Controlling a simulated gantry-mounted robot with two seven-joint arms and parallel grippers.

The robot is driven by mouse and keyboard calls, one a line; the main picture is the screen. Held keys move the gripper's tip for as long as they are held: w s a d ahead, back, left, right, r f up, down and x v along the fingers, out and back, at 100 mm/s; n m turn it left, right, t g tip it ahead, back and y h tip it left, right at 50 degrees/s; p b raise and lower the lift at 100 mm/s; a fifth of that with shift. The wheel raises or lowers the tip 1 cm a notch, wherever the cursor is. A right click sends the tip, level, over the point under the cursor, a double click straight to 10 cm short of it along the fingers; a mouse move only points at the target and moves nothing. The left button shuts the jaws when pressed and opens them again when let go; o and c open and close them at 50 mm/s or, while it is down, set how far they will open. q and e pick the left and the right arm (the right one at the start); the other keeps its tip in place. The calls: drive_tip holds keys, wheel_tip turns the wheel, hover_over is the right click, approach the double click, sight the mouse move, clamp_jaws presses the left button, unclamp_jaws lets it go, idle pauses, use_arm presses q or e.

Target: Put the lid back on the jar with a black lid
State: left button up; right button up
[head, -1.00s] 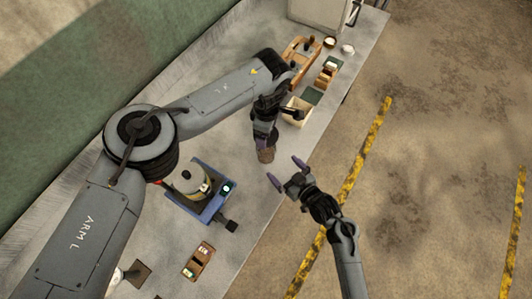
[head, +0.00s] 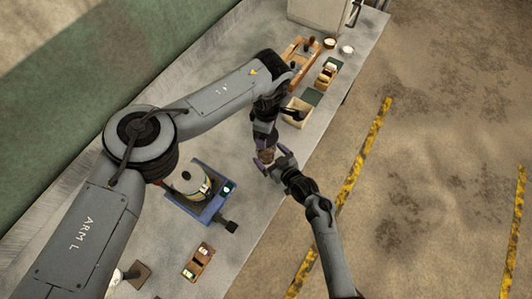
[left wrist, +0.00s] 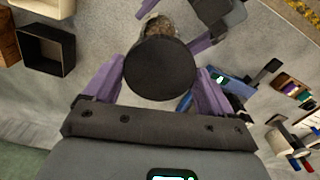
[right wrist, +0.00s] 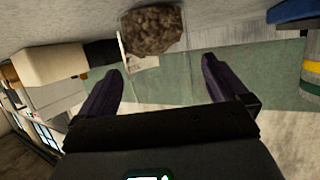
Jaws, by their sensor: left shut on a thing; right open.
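The black lid (left wrist: 160,66) is a round disc between the two purple fingers of my left gripper (left wrist: 158,90), which is shut on it. The jar of brown grain (left wrist: 157,26) shows partly beyond the lid; I cannot tell whether the lid touches it. In the head view the jar (head: 266,156) is under my left gripper (head: 265,147). My right gripper (head: 271,158) is open close to the jar. In the right wrist view the jar (right wrist: 152,30), with a pale label, lies ahead of the open fingers (right wrist: 160,82), not between them.
A blue-framed device (head: 215,212) with a round pot (head: 188,180) stands on the bench to the left. A brown rack (head: 198,262) is at the near end. Open boxes (head: 297,112) and a wooden tray (head: 300,58) are further back. The floor lies right of the bench edge.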

sight(266, 151)
drive_tip(key=shift+x, duration=1.5)
drive_tip(key=shift+c, duration=0.5)
drive_tip(key=c, duration=1.4)
use_arm(q)
drive_tip(key=shift+f, duration=2.5)
drive_tip(key=shift+f, duration=0.1)
drive_tip(key=shift+f, duration=0.8)
drive_tip(key=shift+f, duration=0.6)
